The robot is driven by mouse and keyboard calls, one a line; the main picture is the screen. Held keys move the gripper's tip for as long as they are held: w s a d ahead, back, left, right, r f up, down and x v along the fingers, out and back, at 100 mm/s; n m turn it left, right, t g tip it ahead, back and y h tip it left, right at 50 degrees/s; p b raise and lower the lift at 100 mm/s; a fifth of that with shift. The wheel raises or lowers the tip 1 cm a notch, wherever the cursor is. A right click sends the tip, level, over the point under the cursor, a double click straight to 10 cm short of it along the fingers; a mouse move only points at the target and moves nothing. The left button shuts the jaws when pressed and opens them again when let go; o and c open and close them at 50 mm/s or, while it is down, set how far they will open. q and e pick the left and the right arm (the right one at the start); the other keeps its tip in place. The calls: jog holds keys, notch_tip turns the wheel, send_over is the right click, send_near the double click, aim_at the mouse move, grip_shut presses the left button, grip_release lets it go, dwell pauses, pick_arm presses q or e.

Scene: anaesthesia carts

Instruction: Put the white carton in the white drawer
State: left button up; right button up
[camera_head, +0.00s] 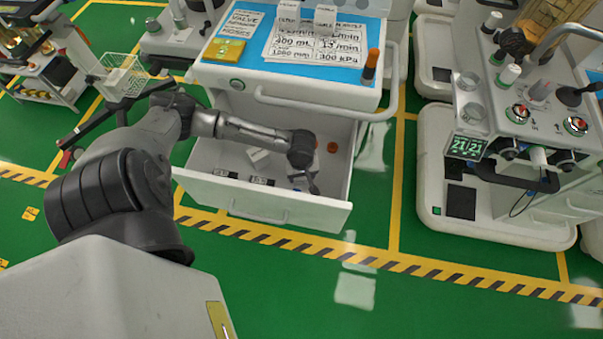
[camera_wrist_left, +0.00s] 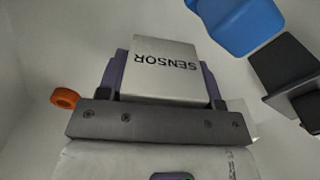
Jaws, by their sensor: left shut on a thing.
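The white drawer (camera_head: 222,197) stands pulled out below the blue-topped cart in the head view. My left gripper (camera_wrist_left: 162,84) reaches down inside the drawer. In the left wrist view it is shut on a white carton (camera_wrist_left: 165,68) marked SENSOR, with one purple finger on each side. The pale drawer surfaces surround it; I cannot tell whether the carton touches the floor. In the head view my own wrist largely hides the held carton. My right gripper is in neither view.
Other items lie in the drawer: a small white box (camera_head: 258,157), an orange ring (camera_wrist_left: 65,98), a blue object (camera_wrist_left: 240,22) and a dark block (camera_wrist_left: 285,70). An orange-capped bottle (camera_head: 370,66) and cards (camera_head: 290,45) stand on the cart top above.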

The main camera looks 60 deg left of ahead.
pick_arm(q)
jog(key=shift+f, duration=0.1)
jog(key=o, duration=0.9)
jog(key=shift+o, duration=0.2)
notch_tip(320, 180, up, 10)
jog(key=p, duration=0.5)
jog(key=shift+r+p, duration=0.7)
jog(key=shift+r, duration=0.45)
